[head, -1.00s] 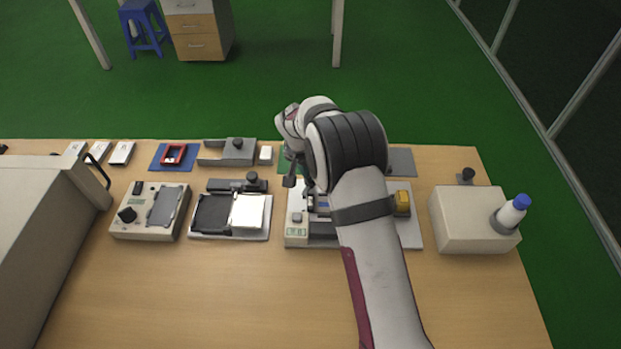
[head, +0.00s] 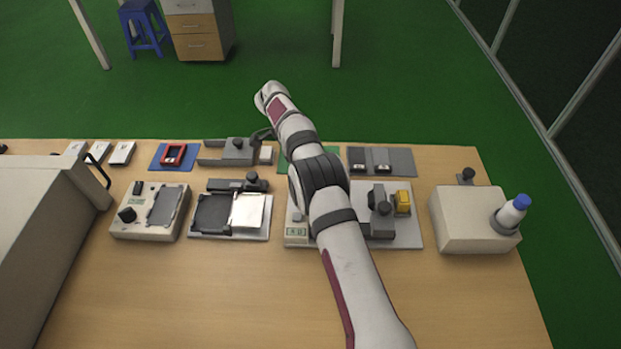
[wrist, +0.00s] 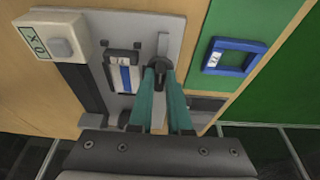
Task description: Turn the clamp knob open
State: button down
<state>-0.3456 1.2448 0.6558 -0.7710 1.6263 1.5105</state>
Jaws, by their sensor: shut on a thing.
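The clamp knob (wrist: 160,65) is dark, with a pale grey bar at its far side. It sits on the light grey plate of a test fixture (wrist: 185,20). My gripper (wrist: 159,82) has teal fingers, and in the wrist view their tips are shut on the knob, one on each side. Beside the knob is a blue and white part in a dark holder (wrist: 125,75). In the head view my arm covers the knob and the fingertips; the fixture plate (head: 415,236) shows to the right of my arm.
A cream box with a button (wrist: 62,47) stands on the fixture near the knob. A blue frame (wrist: 212,58) lies on a green mat (wrist: 282,15) beside it. A yellow block (head: 403,200) and a dark knobbed part (head: 381,207) stand at the fixture's right. The front table is clear.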

jog(key=c, duration=1)
grip_release()
jog(key=shift+w+r, duration=0.15)
jog(key=shift+r, duration=2.25)
jog(key=s+d+r+n+y, duration=0.2)
jog(key=s+d+r+n, duration=0.2)
jog(key=s+r, duration=0.45)
jog(key=s+d+r+n+y, duration=0.1)
jog(key=s+d+r+n, duration=0.25)
jog(key=s+r, duration=0.55)
jog(key=s+f+n, duration=0.1)
jog(key=s, duration=0.6)
jog(key=s+d+f+n+y, duration=0.1)
jog(key=s+f+n, duration=0.1)
jog(key=s, duration=0.6)
jog(key=s+f+n+y, duration=0.1)
jog(key=s+f+n, duration=0.1)
jog(key=s, duration=0.6)
jog(key=shift+s+d+f, duration=0.15)
jog(key=shift+d+f, duration=0.1)
jog(key=shift+d, duration=0.05)
